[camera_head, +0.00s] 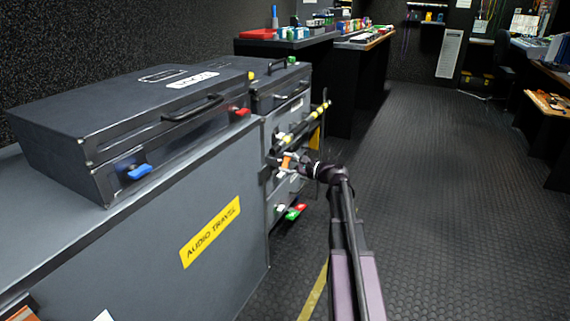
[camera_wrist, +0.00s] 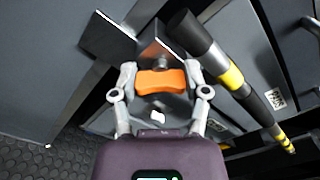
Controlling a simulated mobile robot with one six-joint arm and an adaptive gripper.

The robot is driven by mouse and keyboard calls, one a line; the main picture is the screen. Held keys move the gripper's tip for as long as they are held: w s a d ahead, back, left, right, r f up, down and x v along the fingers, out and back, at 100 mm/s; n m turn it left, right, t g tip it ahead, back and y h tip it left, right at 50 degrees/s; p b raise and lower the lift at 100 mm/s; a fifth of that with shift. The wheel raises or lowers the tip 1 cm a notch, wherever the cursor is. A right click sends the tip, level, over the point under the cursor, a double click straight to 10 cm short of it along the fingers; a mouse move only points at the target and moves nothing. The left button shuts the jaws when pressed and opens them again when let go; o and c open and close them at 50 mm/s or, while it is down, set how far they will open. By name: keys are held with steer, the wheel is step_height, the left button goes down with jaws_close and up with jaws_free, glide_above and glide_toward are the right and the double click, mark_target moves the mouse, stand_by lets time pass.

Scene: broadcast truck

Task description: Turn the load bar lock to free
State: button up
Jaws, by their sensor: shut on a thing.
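The load bar is a black bar with yellow bands (camera_head: 300,128), mounted along the front of the grey cases. It also shows in the wrist view (camera_wrist: 232,75), running from upper middle to lower right. The load bar lock is an orange knob (camera_wrist: 161,83) on a dark metal block near the bar's end. My gripper (camera_wrist: 161,86) is shut on the orange lock, with one finger on each side. In the head view, my gripper (camera_head: 283,162) reaches the bar's near end. Any lock markings are too small to read.
A grey case labelled "AUDIO TRAVEL" (camera_head: 213,240) stands at the near left, with a black flat case (camera_head: 140,115) with blue and red latches on top. Red and green items (camera_head: 294,212) sit low beside my gripper. The dark floor (camera_head: 430,200) to the right is clear.

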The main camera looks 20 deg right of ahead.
steer(key=n, duration=0.3)
steer(key=shift+s+a+f+n, duration=0.1)
steer(key=shift+s+n, duration=0.15)
steer(key=shift+n, duration=2.05)
steer(key=o, duration=1.2)
steer(key=shift+c, duration=0.2)
steer(key=shift+w, duration=0.1)
steer(key=v, duration=1.2)
